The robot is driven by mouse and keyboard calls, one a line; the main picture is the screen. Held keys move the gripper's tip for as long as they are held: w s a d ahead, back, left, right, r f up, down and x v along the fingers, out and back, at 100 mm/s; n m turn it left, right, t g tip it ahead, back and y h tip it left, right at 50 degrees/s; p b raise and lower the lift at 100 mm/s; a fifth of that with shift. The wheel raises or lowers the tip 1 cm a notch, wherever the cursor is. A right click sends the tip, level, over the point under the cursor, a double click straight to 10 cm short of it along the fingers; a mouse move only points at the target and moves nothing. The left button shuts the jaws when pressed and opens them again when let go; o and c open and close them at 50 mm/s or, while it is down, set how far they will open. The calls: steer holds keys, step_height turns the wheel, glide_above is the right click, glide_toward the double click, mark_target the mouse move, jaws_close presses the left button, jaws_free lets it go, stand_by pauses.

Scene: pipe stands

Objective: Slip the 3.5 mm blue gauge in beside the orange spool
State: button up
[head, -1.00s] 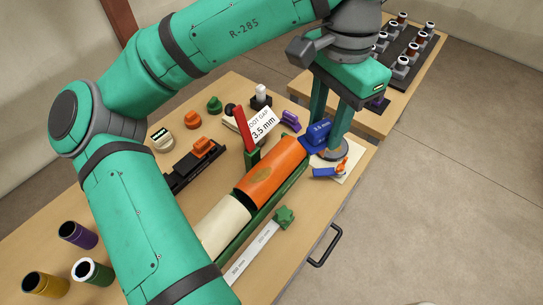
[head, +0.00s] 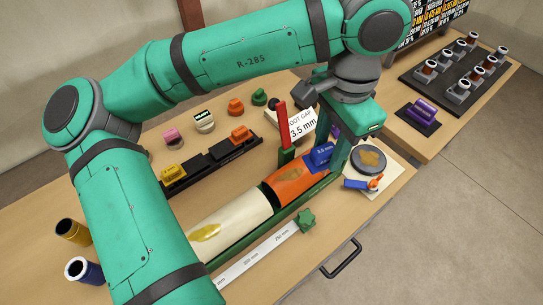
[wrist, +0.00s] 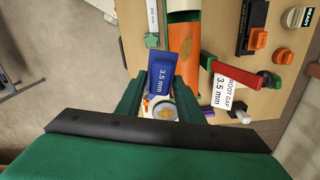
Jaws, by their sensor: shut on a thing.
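My gripper (head: 325,147) is shut on the blue gauge (head: 318,157), which is marked 3.5 mm. In the wrist view the blue gauge (wrist: 162,75) sits between the two green fingertips. The orange spool (head: 297,183) lies in a green trough, end to end with a cream pipe (head: 232,222). The gauge is at the orange spool's far end and overlaps it in the head view; whether they touch I cannot tell. In the wrist view the orange spool (wrist: 186,45) is just right of the gauge. The gauge's lower part is hidden.
A red upright (head: 282,120) and a "ROOT GAP 3.5 mm" card (head: 302,124) stand behind the trough. A green knob (head: 306,220) is in front. A black rack (head: 213,160) holds blocks.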

steer(key=a+f+n, duration=0.3)
steer(key=a+f, duration=0.2)
steer(key=a, duration=0.6)
steer(key=shift+w+a+f, duration=0.1)
steer(key=shift+w+f, duration=0.05)
steer(key=shift+f, duration=1.2)
steer(key=shift+w+d+f, duration=0.1)
steer(key=shift+w+f, duration=0.05)
steer(key=shift+f, duration=1.25)
steer(key=shift+w+a+f, duration=0.1)
steer(key=shift+w+f, duration=0.05)
steer(key=shift+f, duration=1.2)
steer(key=o, duration=1.6)
steer(key=shift+c, duration=0.2)
steer(key=shift+r, duration=0.15)
step_height(320, 180, up, 7)
steer(key=shift+w+f, duration=0.1)
steer(key=shift+f, duration=0.1)
